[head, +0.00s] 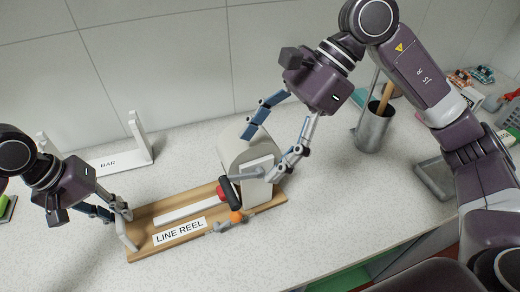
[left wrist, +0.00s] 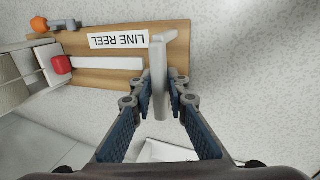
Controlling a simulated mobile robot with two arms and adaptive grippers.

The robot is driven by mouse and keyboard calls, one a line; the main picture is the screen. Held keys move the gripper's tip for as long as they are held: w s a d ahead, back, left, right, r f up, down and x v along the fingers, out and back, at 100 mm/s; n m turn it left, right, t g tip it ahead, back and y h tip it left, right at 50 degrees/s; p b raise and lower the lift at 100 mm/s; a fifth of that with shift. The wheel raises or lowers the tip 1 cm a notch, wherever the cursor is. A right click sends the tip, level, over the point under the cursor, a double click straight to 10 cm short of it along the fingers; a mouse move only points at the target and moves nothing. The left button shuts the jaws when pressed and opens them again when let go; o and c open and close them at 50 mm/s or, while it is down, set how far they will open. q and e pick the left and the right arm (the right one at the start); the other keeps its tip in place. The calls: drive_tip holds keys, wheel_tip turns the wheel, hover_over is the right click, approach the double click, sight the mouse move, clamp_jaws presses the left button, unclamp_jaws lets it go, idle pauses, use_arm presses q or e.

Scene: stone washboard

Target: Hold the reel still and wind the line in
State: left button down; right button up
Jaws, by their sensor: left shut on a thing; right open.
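The line reel is a wooden board (head: 190,216) labelled LINE REEL, with a pale rounded reel housing (head: 232,150) at its right end. A crank with a black grip (head: 231,194) and a red part (head: 222,190) is on the housing's front. My left gripper (head: 124,214) is shut on the grey upright handle (left wrist: 158,70) at the board's left end. My right gripper (head: 270,152) is open above the housing, one finger on either side; contact is unclear. The line itself is not clearly visible.
A white BAR stand (head: 108,163) is behind the board on the left. A metal cup (head: 373,130) with a wooden-handled tool stands at the right. A grey tray (head: 436,178) lies farther right. The tiled wall (head: 150,60) closes the back; the front left counter is clear.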

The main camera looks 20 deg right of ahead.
use_arm(q)
drive_tip(key=c, duration=1.8)
unclamp_jaws()
drive_tip(key=v, duration=1.2)
